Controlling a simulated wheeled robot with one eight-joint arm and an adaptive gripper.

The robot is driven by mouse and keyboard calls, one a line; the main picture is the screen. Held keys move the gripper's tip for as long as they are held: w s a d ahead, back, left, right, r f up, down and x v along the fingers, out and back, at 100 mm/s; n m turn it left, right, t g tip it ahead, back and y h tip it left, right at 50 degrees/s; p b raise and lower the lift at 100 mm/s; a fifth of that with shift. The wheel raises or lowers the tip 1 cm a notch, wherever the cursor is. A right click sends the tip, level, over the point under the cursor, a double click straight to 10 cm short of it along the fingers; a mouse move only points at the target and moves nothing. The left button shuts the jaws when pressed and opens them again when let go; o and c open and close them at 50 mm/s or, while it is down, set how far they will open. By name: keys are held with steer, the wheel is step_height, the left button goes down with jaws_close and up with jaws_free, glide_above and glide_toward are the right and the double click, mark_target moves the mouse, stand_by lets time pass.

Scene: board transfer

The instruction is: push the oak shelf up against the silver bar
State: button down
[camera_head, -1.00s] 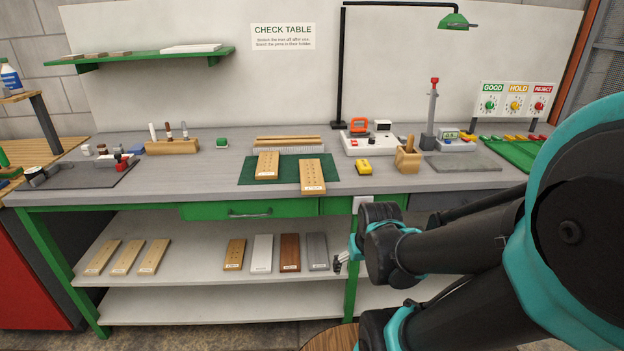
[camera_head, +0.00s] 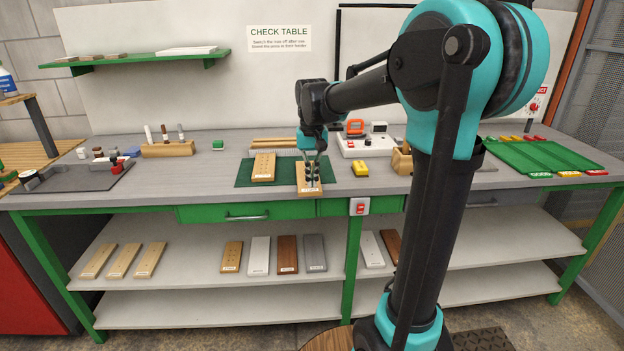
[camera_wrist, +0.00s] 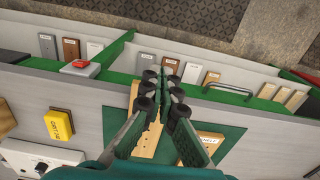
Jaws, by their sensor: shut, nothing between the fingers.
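Two light wooden boards with holes lie on the dark green mat (camera_head: 243,178). The right board (camera_head: 302,184), probably the oak shelf, reaches over the table's front edge and also shows in the wrist view (camera_wrist: 146,138). The left board (camera_head: 263,167) lies beside it, apart. Behind them runs a pale ribbed strip with wooden strips (camera_head: 272,143); I cannot tell whether this is the silver bar. My gripper (camera_head: 312,180) is shut and empty, pointing down over the right board and partly hiding it. In the wrist view its fingertips (camera_wrist: 162,88) are at that board; contact is unclear.
A yellow box (camera_head: 360,168) and a white device (camera_head: 366,146) stand right of the mat. A red switch (camera_head: 360,206) is on the table's front. Several boards, including a grey one (camera_head: 315,252), lie on the lower shelf.

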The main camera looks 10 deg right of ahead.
mark_target(310, 190)
steer(key=w+f, duration=0.1)
steer(key=f, duration=0.1)
steer(key=w+f, duration=0.1)
steer(key=f, duration=0.2)
steer(key=w+f, duration=0.1)
steer(key=f, duration=0.1)
steer(key=shift+d+f, duration=0.1)
steer(key=shift+f, duration=0.2)
steer(key=shift+w, duration=0.5)
steer(key=shift+w, duration=1.55)
steer(key=shift+s, duration=0.1)
